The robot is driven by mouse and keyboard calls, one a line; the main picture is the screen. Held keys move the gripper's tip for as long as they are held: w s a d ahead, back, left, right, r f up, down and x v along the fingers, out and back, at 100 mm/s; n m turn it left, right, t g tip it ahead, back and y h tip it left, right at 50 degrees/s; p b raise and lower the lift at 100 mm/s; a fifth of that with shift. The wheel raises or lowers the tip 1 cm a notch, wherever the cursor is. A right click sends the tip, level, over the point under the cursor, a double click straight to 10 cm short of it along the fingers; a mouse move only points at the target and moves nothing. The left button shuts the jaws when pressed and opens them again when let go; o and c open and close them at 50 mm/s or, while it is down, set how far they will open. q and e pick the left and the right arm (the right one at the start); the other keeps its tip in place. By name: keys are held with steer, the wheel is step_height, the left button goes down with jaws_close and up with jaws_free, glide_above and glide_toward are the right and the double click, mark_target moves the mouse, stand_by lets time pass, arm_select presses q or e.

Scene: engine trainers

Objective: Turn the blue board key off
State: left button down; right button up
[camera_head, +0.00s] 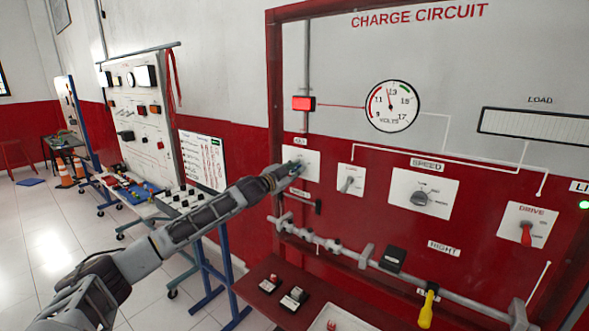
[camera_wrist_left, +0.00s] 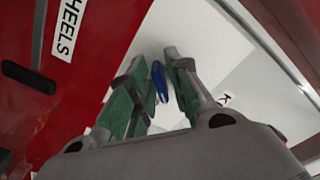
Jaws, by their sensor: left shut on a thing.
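The blue key (camera_wrist_left: 158,83) stands out from a white plate (camera_head: 312,157) on the red panel. In the left wrist view it lies between the two green finger pads of my left gripper (camera_wrist_left: 157,76). My left gripper also shows in the head view (camera_head: 296,167), reaching in from the left with its tips at the plate. It is shut on the blue key. In the head view the gripper mostly hides the key. I cannot tell from the markings which position the key points to. My right gripper is not in view.
Right of the plate are a grey switch (camera_head: 347,180), a speed knob (camera_head: 422,197) and a red drive key (camera_head: 526,233). Below run a horizontal pipe (camera_head: 345,250) and a yellow-handled tool (camera_head: 428,305). A red indicator (camera_head: 303,103) and a volt gauge (camera_head: 392,106) are above.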

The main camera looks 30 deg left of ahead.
arm_select(q)
steer(key=n+p, duration=0.1)
steer(key=n, duration=0.2)
steer(key=n+p, duration=0.2)
steer(key=shift+n, duration=0.3)
steer(key=shift+n+p, duration=0.5)
steer(key=shift+n, duration=0.1)
steer(key=shift+n+p, duration=0.4)
steer(key=shift+n, duration=0.4)
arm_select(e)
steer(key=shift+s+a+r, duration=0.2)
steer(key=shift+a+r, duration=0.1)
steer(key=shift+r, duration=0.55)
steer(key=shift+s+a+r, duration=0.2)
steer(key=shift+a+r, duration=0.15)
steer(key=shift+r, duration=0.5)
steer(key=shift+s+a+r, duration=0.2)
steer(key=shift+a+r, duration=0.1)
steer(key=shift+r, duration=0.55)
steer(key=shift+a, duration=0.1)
arm_select(q)
steer(key=c, duration=1.6)
jaws_free()
steer(key=shift+s, duration=0.15)
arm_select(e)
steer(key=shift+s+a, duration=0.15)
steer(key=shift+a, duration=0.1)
